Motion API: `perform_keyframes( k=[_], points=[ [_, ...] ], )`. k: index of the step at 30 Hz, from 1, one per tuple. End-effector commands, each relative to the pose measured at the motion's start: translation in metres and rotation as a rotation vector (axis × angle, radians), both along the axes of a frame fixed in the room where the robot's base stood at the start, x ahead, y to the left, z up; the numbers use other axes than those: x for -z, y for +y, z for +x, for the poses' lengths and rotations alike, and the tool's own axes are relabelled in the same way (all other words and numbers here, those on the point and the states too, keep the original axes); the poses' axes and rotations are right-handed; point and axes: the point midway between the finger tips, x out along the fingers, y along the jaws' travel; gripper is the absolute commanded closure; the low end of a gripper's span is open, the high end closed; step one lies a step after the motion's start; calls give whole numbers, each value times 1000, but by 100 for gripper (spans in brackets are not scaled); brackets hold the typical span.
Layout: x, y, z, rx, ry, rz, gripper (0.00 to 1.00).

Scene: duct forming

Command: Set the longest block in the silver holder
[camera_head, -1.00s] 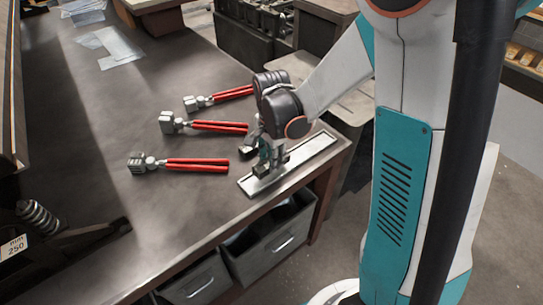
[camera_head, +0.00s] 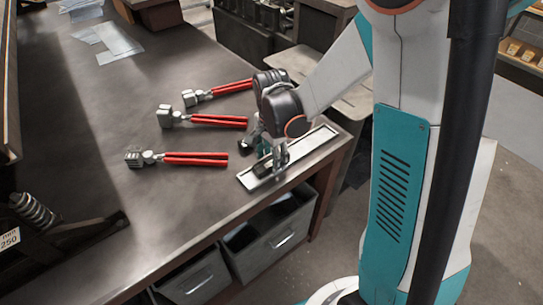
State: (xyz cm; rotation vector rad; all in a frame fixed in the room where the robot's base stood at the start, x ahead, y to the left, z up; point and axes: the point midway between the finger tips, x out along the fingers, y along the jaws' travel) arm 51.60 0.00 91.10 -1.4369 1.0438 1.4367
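The silver holder (camera_head: 318,141) is a long, shallow pale tray lying along the near right edge of the table. My gripper (camera_head: 277,165) points down over its left half, low and close to it. A dark block-like piece (camera_head: 265,167) shows at the gripper's fingertips, over the holder; I cannot tell whether it rests in the tray or is held. Another small dark piece (camera_head: 246,143) shows just behind the holder, partly hidden by my arm. Block lengths cannot be compared here. The finger gap is too small to read.
Three red-handled tools with grey heads (camera_head: 195,159), (camera_head: 205,120), (camera_head: 218,92) lie on the dark table (camera_head: 110,195) left of the holder. Papers (camera_head: 118,42) lie at the back. Grey drawers (camera_head: 270,243) sit under the table edge. A spring mechanism (camera_head: 35,215) stands at left.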

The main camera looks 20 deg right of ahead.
Motion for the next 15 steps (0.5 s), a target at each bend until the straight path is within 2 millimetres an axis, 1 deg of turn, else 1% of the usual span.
perform_keyframes(
  k=[8, 11, 15],
  points=[
    [-1, 0, 0, 0, 0, 0, 47],
    [-7, 0, 0, 0, 0, 0, 47],
    [-26, 0, -1, 0, 0, 0, 47]
  ],
)
